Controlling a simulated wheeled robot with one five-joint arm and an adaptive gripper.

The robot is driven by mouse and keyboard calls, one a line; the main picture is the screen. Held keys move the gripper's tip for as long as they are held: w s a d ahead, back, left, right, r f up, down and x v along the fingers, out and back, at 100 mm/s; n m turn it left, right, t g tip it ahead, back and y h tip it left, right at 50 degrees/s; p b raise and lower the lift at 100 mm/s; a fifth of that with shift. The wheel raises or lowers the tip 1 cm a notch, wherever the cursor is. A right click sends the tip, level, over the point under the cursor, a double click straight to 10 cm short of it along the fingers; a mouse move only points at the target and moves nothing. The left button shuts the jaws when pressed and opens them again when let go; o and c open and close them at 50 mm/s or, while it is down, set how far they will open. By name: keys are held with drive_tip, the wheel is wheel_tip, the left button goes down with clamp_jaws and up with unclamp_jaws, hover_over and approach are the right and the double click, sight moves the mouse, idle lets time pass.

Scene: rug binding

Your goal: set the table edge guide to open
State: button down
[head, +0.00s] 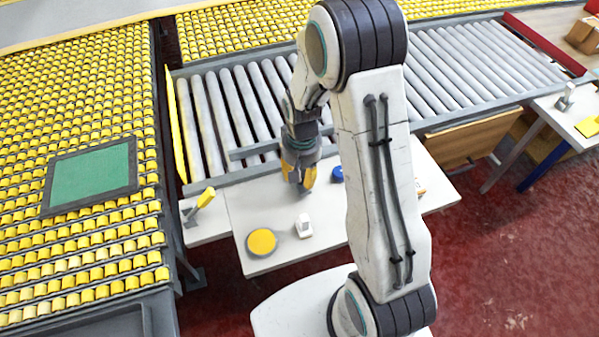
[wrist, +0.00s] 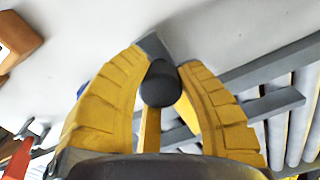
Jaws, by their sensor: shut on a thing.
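My gripper (head: 302,183) points down over the far part of the white table (head: 238,215), near the rollers. In the wrist view its two yellow fingers (wrist: 160,84) are closed around a dark rounded knob (wrist: 159,88). A dark grey block (wrist: 154,46) touches the fingertips behind the knob. A grey bar (head: 252,151) lies along the table's roller side; it also shows in the wrist view (wrist: 277,102), to the right of the fingers. The knob looks like part of the edge guide, but its join to the bar is hidden by the fingers.
On the table are a yellow disc (head: 261,242), a small white device (head: 304,226) and a blue round thing (head: 337,174). A yellow-handled lever (head: 203,199) stands at the left. Rollers (head: 215,105) lie behind. A green panel (head: 92,177) is far left.

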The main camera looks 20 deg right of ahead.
drive_tip(key=shift+s+f, duration=0.2)
drive_tip(key=shift+s, duration=0.15)
drive_tip(key=c, duration=0.8)
unclamp_jaws()
drive_tip(key=shift+r, duration=0.1)
drive_tip(key=shift+w, duration=0.1)
drive_tip(key=shift+r, duration=0.25)
wheel_tip(320, 180, up, 12)
drive_tip(key=shift+f, duration=0.2)
